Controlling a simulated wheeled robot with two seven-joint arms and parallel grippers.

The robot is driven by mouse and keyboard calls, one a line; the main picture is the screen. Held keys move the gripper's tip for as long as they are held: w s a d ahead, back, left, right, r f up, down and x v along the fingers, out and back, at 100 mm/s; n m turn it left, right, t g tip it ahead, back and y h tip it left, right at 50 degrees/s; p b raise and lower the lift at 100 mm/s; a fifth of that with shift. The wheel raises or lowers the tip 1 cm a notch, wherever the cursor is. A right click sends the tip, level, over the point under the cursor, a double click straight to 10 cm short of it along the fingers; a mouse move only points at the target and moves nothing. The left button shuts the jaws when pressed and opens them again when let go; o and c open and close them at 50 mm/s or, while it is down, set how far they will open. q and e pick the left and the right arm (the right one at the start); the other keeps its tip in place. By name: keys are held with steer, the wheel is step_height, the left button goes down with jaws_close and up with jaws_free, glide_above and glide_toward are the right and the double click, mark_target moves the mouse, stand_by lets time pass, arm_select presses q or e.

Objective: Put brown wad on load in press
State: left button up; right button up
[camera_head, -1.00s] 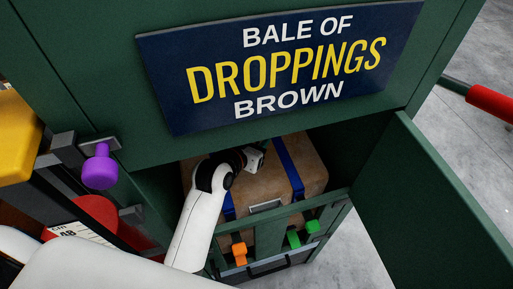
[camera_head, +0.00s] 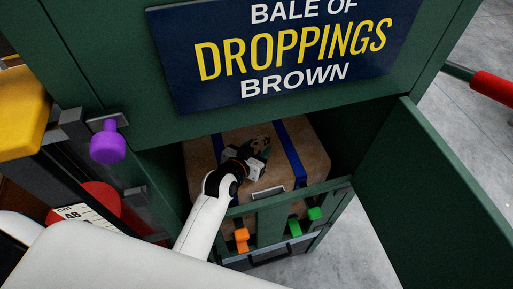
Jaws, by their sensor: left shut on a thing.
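The green press (camera_head: 270,200) stands in front of me with its door open. Inside it lies the load, a brown bale (camera_head: 310,160) with blue straps. My left arm reaches in through the opening, and my left gripper (camera_head: 264,150) is over the top of the load, near the middle. It is shut on the brown wad, which is too close in colour to the load to make out clearly. I cannot tell whether the wad touches the load. My right gripper is not in view.
The open door (camera_head: 435,190) stands to the right. A sign reading "BALE OF DROPPINGS BROWN" (camera_head: 285,50) is above the opening. A low green rail with an orange latch (camera_head: 241,239) and green latches (camera_head: 295,228) crosses its front. A purple knob (camera_head: 107,146) sticks out at left.

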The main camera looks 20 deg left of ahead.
arm_select(q)
steer(key=o, duration=1)
steer(key=shift+f, duration=0.1)
steer(key=shift+s+r, duration=0.15)
steer(key=shift+r, duration=0.1)
steer(key=v, duration=1.1)
steer(key=shift+s+a+r, duration=0.1)
steer(key=shift+s+r, duration=0.1)
steer(key=shift+s, duration=0.15)
